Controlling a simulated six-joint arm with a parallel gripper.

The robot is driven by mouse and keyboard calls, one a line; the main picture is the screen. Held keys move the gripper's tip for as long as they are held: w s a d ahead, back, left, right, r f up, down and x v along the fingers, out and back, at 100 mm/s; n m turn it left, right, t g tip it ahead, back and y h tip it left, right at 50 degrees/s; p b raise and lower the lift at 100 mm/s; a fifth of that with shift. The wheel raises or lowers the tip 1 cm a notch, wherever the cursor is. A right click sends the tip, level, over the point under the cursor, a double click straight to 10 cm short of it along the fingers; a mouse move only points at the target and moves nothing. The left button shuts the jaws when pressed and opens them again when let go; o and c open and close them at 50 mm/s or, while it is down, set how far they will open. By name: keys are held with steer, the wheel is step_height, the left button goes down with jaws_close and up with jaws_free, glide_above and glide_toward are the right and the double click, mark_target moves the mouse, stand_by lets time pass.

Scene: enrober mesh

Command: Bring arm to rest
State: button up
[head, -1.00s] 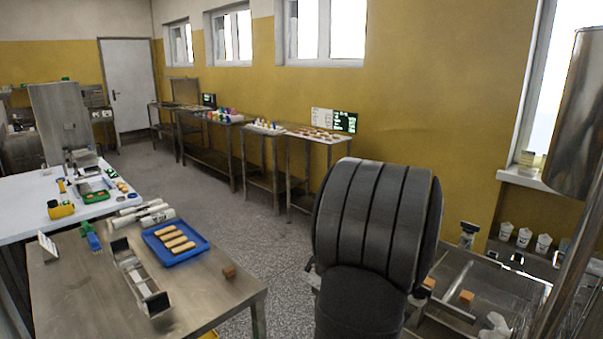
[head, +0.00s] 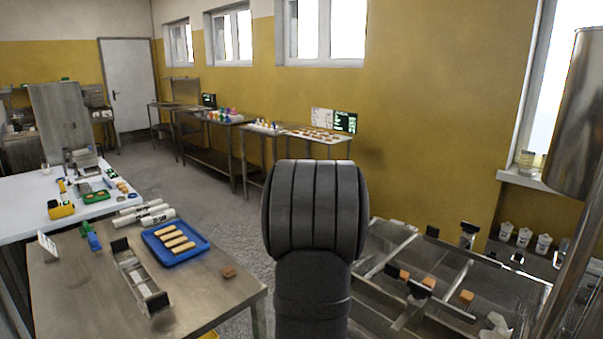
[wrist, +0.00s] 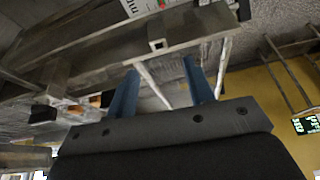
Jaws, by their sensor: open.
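My gripper (wrist: 162,78) shows in the wrist view with its two blue fingers spread apart and nothing between them. In the head view my dark arm link stands in front, and my gripper is hidden there. Small orange-brown cubes (head: 466,297) sit in the metal frame of the machine (head: 440,248) at the lower right. An orange piece (wrist: 98,100) also shows in the wrist view, left of my fingers and apart from them.
Shelved tables (head: 240,133) line the yellow wall. A hanging steel cylinder (head: 580,120) stands at right. Floor is clear between.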

steer(key=w+a, duration=0.1)
steer(key=a, duration=0.5)
steer(key=shift+f, duration=0.35)
steer(key=o, duration=1.1)
steer(key=shift+d, duration=0.2)
steer(key=shift+o, duration=0.2)
steer(key=s+d+r, duration=0.6)
steer(key=d+r, duration=0.2)
steer(key=d, duration=0.2)
steer(key=shift+s+r, duration=0.35)
steer(key=shift+r, duration=0.05)
steer(key=s+d+r, duration=0.4)
steer(key=s+r, duration=0.1)
steer(key=s, duration=0.2)
steer(key=s+d+r, duration=0.5)
steer(key=s, duration=0.2)
steer(key=x, duration=1)
steer(key=shift+w+n, duration=0.3)
steer(key=shift+a+f, duration=0.1)
steer(key=shift+a, duration=0.05)
steer(key=v, duration=1)
